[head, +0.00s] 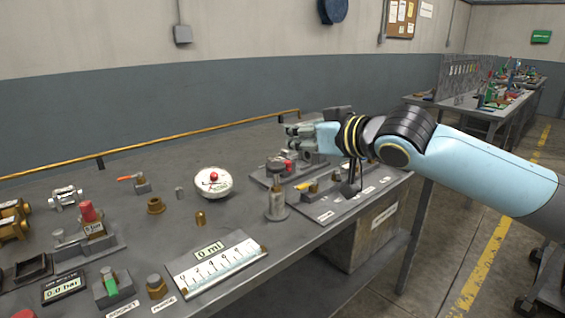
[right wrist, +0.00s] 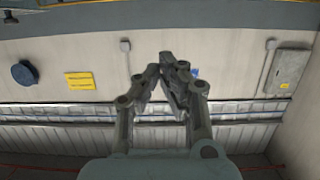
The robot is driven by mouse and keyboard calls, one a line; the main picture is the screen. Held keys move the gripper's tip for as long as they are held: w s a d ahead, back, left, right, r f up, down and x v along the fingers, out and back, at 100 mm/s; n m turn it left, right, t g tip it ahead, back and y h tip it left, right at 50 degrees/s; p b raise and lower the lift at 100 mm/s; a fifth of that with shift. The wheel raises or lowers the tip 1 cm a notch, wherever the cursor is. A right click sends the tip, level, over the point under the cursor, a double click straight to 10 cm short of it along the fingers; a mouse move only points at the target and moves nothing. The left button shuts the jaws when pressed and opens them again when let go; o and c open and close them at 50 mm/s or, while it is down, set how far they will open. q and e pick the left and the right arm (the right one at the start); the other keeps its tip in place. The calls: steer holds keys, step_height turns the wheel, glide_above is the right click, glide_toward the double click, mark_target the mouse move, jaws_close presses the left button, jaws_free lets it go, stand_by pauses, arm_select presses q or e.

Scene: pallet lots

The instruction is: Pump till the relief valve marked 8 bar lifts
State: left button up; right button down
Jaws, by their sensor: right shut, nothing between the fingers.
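A red-topped fitting (head: 90,212) with a small label, which seems to read 8 bar, stands upright on a grey plate at the left of the bench. A small display (head: 64,288) at the front left reads 0.0 bar. I cannot tell which unit is the pump. The right wrist view shows the fingertips (right wrist: 172,62) together against the wall. My left gripper is out of view.
A scale plate (head: 215,264) reading 0 ml lies at the front. Brass fittings (head: 155,205) and a grey cylinder (head: 277,205) stand on the bench. A yellow rail (head: 190,133) runs along the back. Another cluttered table (head: 465,102) stands at the far right.

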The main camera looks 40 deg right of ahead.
mark_target(283, 168)
steer(key=w+f, duration=0.2)
steer(key=w, duration=0.1)
steer(key=w+f, duration=0.1)
steer(key=shift+w+a+f+b, duration=0.15)
steer(key=shift+w+f+b, duration=0.1)
steer(key=shift+w+b, duration=0.1)
steer(key=shift+s+f, duration=0.1)
steer(key=shift+f, duration=0.75)
